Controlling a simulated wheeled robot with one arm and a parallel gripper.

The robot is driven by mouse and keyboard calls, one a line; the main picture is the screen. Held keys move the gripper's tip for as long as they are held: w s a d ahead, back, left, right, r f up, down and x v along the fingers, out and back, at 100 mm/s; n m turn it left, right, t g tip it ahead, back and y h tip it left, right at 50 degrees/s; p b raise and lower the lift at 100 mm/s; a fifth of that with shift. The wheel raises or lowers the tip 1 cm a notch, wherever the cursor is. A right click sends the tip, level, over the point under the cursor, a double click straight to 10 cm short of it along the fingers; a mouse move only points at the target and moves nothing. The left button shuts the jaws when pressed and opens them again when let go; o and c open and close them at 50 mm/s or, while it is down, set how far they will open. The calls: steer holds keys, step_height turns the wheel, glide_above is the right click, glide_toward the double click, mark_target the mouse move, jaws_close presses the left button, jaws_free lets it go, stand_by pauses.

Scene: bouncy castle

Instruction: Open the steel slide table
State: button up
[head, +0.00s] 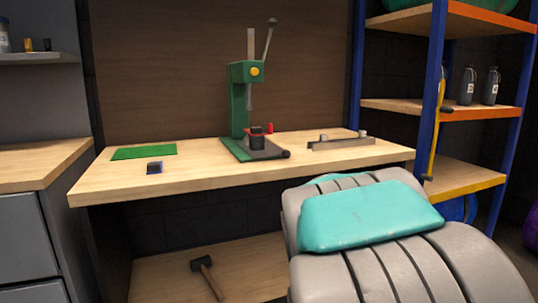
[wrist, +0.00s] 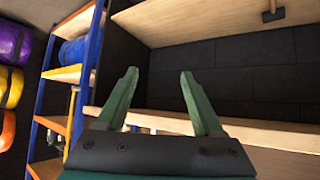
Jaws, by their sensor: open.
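A low, long steel piece (head: 341,143), which looks like the steel slide table, lies on the right part of the wooden workbench (head: 215,176). It has small knobs on top near its middle and right end. I cannot tell how far it is slid. My gripper (wrist: 159,72) shows in the wrist view with two green fingers apart and nothing between them. The wrist view looks upside down, with the bench edge (wrist: 240,131) beyond the fingers. The steel piece is not seen there. The head view does not show my gripper; my arm fills its lower right.
A green press (head: 238,110) with a raised lever stands left of the steel piece. A green mat (head: 144,152) and a small dark block (head: 154,167) lie at the left. A hammer (head: 206,275) lies on the lower shelf. A blue-framed rack (head: 430,105) stands right.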

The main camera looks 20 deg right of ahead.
steer(key=w+d+r+t+h, duration=0.1)
steer(key=w+d+r+t, duration=0.35)
steer(key=w+r, duration=0.65)
steer(key=n+t+y, duration=0.2)
steer(key=t+y, duration=0.1)
steer(key=t, duration=0.2)
glide_toward(288, 156)
steer(key=w, duration=0.4)
steer(key=shift+d+r, duration=0.25)
steer(key=shift+d, duration=0.05)
steer(key=shift+w+d+p, duration=0.15)
steer(key=shift+w+d, duration=0.05)
steer(key=shift+w, duration=1.05)
steer(key=shift+w+d+p, duration=0.15)
steer(key=shift+w+d, duration=0.05)
steer(key=shift+w, duration=1.05)
steer(key=shift+w+d+p, duration=0.15)
steer(key=shift+w+d, duration=0.1)
steer(key=shift+w, duration=0.95)
jaws_close()
